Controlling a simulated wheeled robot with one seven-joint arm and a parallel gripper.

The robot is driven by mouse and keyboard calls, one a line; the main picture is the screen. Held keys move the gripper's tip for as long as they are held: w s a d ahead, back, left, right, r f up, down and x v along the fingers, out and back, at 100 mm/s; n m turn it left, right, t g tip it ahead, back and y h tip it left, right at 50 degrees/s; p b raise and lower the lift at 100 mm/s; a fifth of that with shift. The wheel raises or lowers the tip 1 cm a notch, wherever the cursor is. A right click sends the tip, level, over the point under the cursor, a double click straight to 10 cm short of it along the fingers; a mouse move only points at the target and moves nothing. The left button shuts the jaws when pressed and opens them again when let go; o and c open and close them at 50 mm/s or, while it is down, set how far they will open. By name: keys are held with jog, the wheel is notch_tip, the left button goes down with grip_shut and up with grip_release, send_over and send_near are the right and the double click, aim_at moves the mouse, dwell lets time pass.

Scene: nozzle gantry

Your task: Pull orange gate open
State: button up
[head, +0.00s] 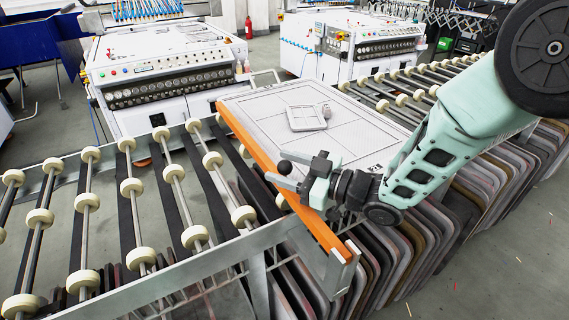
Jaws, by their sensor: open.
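The orange gate (262,160) is a long narrow orange bar along the left edge of a light grey panel, running from back left to front right. A dark round knob (284,167) shows at the bar, near its middle. My gripper (281,167) reaches in from the right, over the panel, with its fingers pointing left across the bar. Its jaws are open, and the knob appears between the fingertips. I cannot tell whether the fingers touch it. The gripper hides part of the bar.
The grey panel (345,122) carries a small grey frame (306,118). Roller conveyors with cream wheels (131,187) lie left and behind. Many upright rounded boards (440,240) stand packed below the panel. White machines (165,65) stand behind. Open floor (510,260) lies at the right.

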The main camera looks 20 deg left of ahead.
jog(key=shift+a, duration=0.2)
grip_shut()
